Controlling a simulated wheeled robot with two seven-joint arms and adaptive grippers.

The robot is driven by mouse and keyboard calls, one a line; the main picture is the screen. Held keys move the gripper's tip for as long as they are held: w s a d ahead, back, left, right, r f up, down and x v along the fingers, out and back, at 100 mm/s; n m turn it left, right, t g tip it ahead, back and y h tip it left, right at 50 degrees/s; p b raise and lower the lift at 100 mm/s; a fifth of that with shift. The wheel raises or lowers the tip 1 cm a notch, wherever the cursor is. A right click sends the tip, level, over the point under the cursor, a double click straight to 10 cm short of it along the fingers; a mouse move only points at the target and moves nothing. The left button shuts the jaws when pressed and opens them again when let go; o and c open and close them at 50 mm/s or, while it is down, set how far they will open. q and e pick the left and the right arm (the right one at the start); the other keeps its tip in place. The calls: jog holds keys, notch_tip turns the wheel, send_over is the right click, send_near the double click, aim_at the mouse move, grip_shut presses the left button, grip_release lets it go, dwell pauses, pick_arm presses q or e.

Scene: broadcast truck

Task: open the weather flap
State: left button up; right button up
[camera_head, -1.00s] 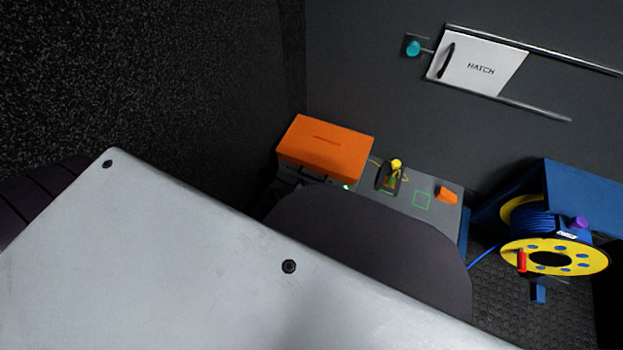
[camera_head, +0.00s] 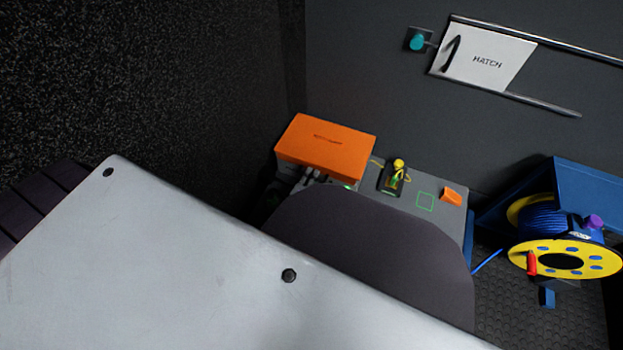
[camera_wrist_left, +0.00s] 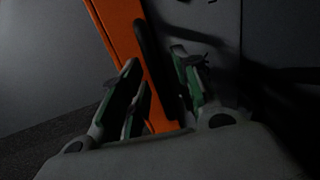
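The weather flap appears to be the orange panel (camera_head: 325,148) on the front of a grey unit by the back wall. It looks closed, and its lower edge meets my left gripper (camera_head: 316,178), which is mostly hidden behind my own arm. In the left wrist view the orange panel (camera_wrist_left: 122,30) runs down the middle with a black bar handle (camera_wrist_left: 152,55) on it. The left gripper's fingers (camera_wrist_left: 160,92) stand apart, one on each side of the handle; I cannot tell if they touch it. My right gripper is not in view.
The grey unit holds a yellow-topped toggle (camera_head: 396,172), a green square outline (camera_head: 425,202) and an orange block (camera_head: 451,196). A yellow and blue cable reel (camera_head: 560,258) stands at the right. A white hatch (camera_head: 488,62) with a teal knob (camera_head: 417,43) is on the wall.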

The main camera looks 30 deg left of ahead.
pick_arm(q)
jog(key=shift+w, duration=0.2)
grip_shut()
dwell(0.4)
